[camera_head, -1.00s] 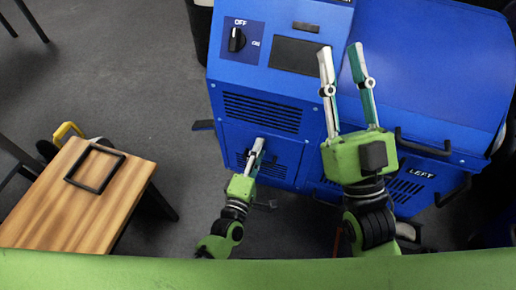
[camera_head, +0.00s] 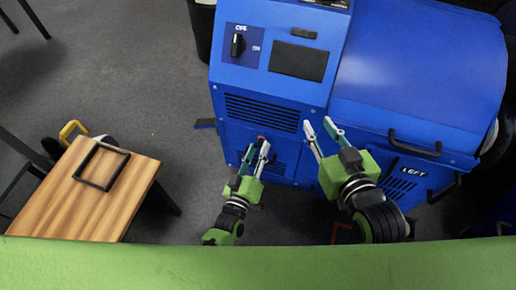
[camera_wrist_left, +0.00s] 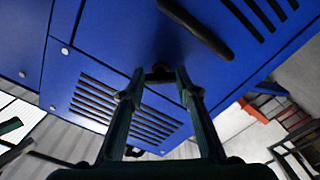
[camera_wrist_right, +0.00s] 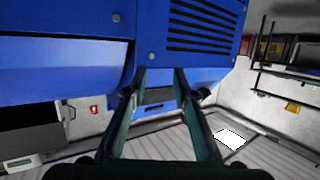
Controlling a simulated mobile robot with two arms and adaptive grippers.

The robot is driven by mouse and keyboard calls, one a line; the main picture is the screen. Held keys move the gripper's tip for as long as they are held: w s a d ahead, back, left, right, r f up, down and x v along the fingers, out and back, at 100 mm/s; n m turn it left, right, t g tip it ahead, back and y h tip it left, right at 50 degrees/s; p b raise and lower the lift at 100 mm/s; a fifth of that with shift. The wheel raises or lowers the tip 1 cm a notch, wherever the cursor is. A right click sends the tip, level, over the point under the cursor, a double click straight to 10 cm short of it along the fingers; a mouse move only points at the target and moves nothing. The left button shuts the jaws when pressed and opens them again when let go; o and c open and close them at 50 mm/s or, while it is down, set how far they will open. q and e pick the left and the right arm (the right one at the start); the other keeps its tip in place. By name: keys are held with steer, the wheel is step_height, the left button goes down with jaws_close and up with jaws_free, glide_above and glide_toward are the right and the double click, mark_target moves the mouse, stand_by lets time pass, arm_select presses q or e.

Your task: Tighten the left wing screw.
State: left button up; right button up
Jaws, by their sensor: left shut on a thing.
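The wing screw (camera_wrist_left: 159,73) is a small dark, reddish-brown piece on the blue panel. In the left wrist view it sits between my left fingertips, and its shape is mostly hidden. In the head view a small reddish spot of it (camera_head: 261,138) shows at the fingertips. My left gripper (camera_head: 259,147) is shut on it, low on the front of the blue machine (camera_head: 283,172); the left wrist view shows the fingers too (camera_wrist_left: 160,78). My right gripper (camera_head: 318,123) is open and empty near the machine's front, to the right of the left one; its fingers also show in the right wrist view (camera_wrist_right: 160,75).
The blue machine has a knob (camera_head: 237,45), a dark screen (camera_head: 299,61), vents and a black handle (camera_head: 414,146) above a LEFT label. A wooden table (camera_head: 93,205) with a black frame (camera_head: 103,167) stands at the left. Grey floor (camera_head: 110,70) is clear between them.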

arm_select(q)
steer(key=shift+a+m+p, duration=0.1)
steer(key=shift+m+p, duration=0.6)
steer(key=shift+m, duration=3.2)
arm_select(e)
steer(key=s+d+f+g+h, duration=0.1)
steer(key=s+d+f+g, duration=0.1)
steer(key=s+f+g, duration=0.2)
steer(key=shift+s+d+f, duration=0.15)
steer(key=shift+s+f, duration=0.2)
steer(key=shift+f, duration=1.2)
arm_select(q)
steer(key=shift+f, duration=0.1)
arm_select(e)
steer(key=shift+f, duration=0.1)
arm_select(q)
steer(key=o, duration=1.1)
arm_select(e)
steer(key=shift+s, duration=0.1)
arm_select(q)
steer(key=v, duration=1.2)
